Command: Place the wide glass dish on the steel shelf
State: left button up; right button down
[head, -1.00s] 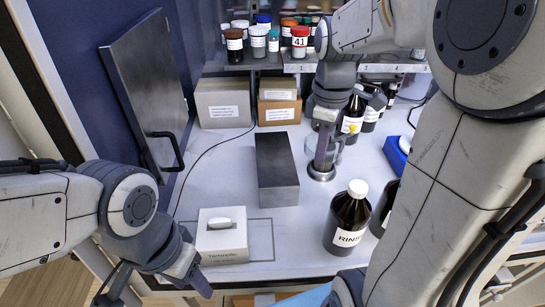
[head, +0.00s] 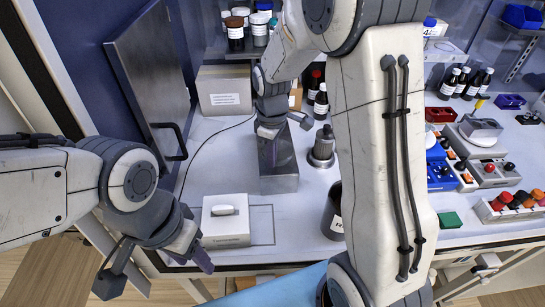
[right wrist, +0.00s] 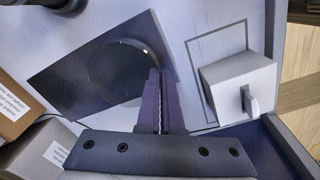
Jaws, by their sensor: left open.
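The steel shelf (head: 280,184) is a dark grey metal block in the middle of the bench; its flat top (right wrist: 70,85) fills the left of the right wrist view. The wide glass dish (right wrist: 118,62) is clear and shows as a round outline over that top. My right gripper (right wrist: 160,78) has its fingers close together at the dish's side wall, shut on it. In the head view this gripper (head: 270,150) is over the shelf. I cannot tell whether the dish touches the shelf. My left gripper (head: 198,258) is open and empty at the bench's front edge.
A white tissue box (head: 226,222) stands left in front of the shelf. A steel cylinder (head: 321,150) and a dark bottle (head: 332,212) stand to the right, partly behind my right arm. Cardboard boxes (head: 224,90) are behind. An open metal door (head: 145,75) is at left.

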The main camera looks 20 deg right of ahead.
jog(key=shift+f, duration=0.65)
jog(key=shift+f, duration=0.25)
jog(key=c, duration=1.1)
grip_release()
jog(key=shift+r, duration=0.1)
jog(key=shift+r, duration=0.1)
